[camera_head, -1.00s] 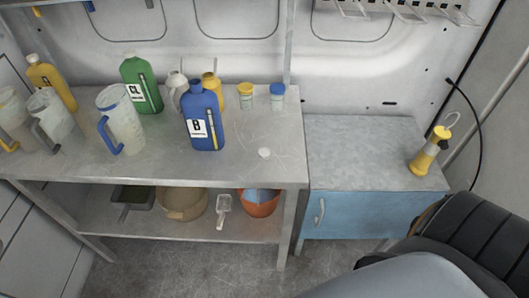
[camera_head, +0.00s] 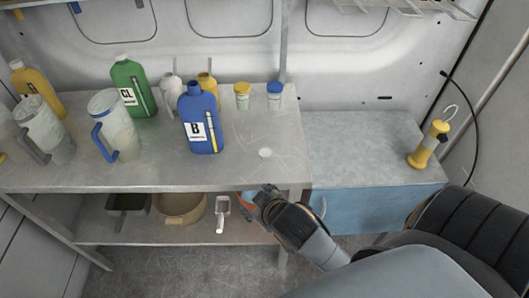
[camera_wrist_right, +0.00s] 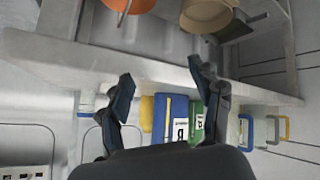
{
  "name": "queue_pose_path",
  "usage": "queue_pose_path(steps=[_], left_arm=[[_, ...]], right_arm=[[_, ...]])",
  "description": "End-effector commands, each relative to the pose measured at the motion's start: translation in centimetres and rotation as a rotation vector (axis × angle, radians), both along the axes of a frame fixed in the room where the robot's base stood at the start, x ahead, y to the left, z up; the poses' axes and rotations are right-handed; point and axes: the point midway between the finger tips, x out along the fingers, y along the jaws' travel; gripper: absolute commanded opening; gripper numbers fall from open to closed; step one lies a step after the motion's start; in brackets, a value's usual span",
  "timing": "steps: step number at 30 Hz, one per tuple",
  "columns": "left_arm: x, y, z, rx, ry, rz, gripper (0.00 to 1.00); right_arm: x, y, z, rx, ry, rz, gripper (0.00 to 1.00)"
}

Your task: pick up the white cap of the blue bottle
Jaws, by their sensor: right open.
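The white cap (camera_head: 265,153) lies flat on the metal tabletop, apart from and to the right of the blue bottle (camera_head: 203,122), which stands upright with label "B" and no white cap on its neck. My right gripper (camera_head: 262,195) is in front of the table's front edge, nearer than the cap and not touching it. In the right wrist view, its fingers (camera_wrist_right: 162,82) are spread and nothing is between them. The blue bottle also shows there (camera_wrist_right: 170,118), but I cannot make out the cap. My left gripper is out of view.
A green bottle (camera_head: 132,88), pitchers (camera_head: 112,125) and two small jars (camera_head: 242,97) stand around the blue bottle. The tabletop around the cap is clear. A blue cabinet (camera_head: 375,208) stands at right.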

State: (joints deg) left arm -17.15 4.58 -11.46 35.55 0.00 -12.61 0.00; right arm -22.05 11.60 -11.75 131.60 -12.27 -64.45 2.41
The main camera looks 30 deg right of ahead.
Motion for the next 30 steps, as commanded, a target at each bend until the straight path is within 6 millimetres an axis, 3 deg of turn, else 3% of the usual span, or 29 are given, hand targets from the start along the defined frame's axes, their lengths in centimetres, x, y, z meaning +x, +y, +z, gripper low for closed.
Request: queue_pose_path(steps=[1, 3, 8, 11, 15, 19, 22, 25, 28, 30], left_arm=[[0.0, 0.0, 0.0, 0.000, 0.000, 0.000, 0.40], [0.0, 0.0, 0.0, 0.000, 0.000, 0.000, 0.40], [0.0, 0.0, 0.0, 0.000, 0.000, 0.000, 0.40], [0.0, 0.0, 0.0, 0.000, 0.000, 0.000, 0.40], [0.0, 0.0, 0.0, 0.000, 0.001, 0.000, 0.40], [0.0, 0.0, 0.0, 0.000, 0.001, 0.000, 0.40], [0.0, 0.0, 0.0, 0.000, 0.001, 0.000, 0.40], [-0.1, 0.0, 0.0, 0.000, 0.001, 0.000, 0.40], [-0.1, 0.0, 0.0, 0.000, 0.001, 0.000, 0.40], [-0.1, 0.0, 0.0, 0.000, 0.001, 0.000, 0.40]], right_arm=[[1.9, 0.0, 2.1, -0.026, -0.085, 0.019, 0.64], [4.3, 0.2, 4.3, -0.064, -0.197, 0.049, 0.64], [9.0, 1.6, 9.9, -0.155, -0.462, 0.147, 0.64], [11.6, 3.3, 14.5, -0.229, -0.656, 0.239, 0.64], [13.8, 7.6, 21.9, -0.373, -0.982, 0.450, 0.64], [13.2, 13.5, 27.1, -0.549, -1.285, 0.760, 0.64], [11.6, 17.6, 28.0, -0.699, -1.446, 1.052, 0.64], [10.0, 20.1, 26.3, -0.856, -1.520, 1.381, 0.64], [9.2, 20.2, 22.7, -1.012, -1.484, 1.737, 0.64], [9.4, 18.4, 19.8, -1.115, -1.381, 1.988, 0.64]])
